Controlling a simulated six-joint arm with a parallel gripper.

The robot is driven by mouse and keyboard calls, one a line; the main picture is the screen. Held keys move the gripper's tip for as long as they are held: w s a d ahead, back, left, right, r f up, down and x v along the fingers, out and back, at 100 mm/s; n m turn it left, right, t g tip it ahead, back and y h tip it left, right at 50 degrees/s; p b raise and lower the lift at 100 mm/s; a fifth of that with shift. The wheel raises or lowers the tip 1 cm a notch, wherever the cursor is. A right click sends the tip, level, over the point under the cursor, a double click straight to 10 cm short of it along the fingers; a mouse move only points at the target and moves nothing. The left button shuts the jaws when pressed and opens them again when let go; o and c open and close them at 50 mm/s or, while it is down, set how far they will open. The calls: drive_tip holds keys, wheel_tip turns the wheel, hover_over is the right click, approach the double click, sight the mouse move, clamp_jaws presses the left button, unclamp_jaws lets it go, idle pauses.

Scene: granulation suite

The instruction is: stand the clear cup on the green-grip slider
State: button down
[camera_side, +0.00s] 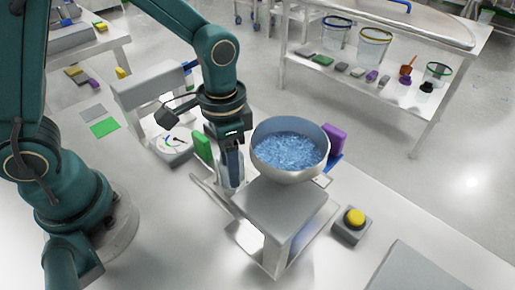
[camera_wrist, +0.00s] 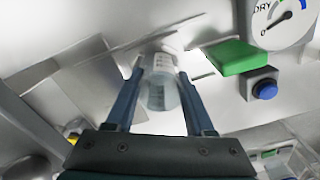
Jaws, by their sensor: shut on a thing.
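The clear cup (camera_wrist: 161,92) is between the two fingers of my gripper (camera_wrist: 162,74), which is shut on it. In the side view my gripper (camera_side: 232,172) points down just left of the bowl, and the fingers hide much of the cup (camera_side: 226,183). The slider's green grip (camera_side: 203,148) stands close to the left of my gripper; it also shows right of the cup in the wrist view (camera_wrist: 236,57). The slider plate is mostly hidden, and I cannot tell whether the cup touches anything below.
A bowl of blue granules (camera_side: 290,166) stands right of my gripper, with a purple grip (camera_side: 334,138) behind it. A yellow button (camera_side: 354,217) sits on the front right. A dial (camera_side: 173,146) stands to the left, and a blue button (camera_wrist: 264,90) is near the green grip.

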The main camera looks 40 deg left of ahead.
idle(0.4)
unclamp_jaws()
idle(0.4)
wheel_tip(320, 180, up, 8)
idle(0.9)
